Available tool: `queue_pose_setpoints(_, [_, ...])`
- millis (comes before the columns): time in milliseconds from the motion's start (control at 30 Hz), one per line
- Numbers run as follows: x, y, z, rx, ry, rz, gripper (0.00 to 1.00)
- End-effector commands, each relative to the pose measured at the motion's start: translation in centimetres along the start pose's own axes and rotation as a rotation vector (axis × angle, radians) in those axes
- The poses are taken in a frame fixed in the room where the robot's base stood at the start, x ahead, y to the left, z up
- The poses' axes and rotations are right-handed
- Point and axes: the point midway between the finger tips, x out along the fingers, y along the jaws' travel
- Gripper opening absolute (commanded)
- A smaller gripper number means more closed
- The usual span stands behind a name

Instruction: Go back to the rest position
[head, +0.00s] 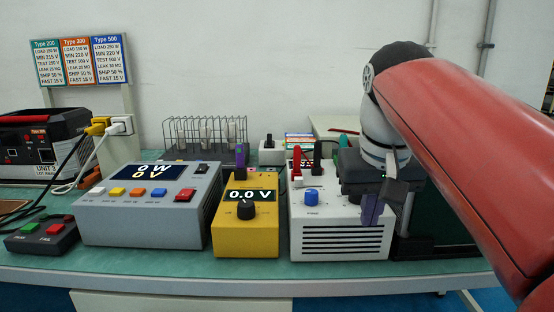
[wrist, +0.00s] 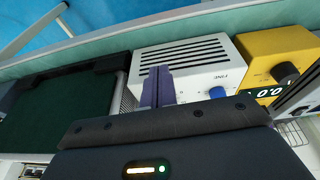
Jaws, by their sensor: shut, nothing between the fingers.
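In the wrist view the fingers (wrist: 157,88) stand together before the same white box (wrist: 185,65). I cannot tell whether the fingertips touch the box. My arm hides part of the bench on the right.
A yellow meter (head: 247,236) reads 0.0 V. A grey box (head: 150,222) with coloured buttons shows 0 W and 0 V. A small button box (head: 42,235), a black unit (head: 40,140) and a wire rack (head: 205,133) stand on the bench. A dark green tray (wrist: 55,110) lies beside the white box.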

Motion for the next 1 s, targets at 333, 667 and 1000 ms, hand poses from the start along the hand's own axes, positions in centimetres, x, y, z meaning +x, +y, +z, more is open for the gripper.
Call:
queue_pose_setpoints(333, [10.6,0.3,10.8,0.008,0.151,-0.014,0.0])
queue_pose_setpoints(667, [16.6,0.3,16.1,0.014,0.218,-0.04,0.0])
queue_pose_setpoints(1000, [16.8,0.3,16.2,0.015,0.218,-0.04,0.0])
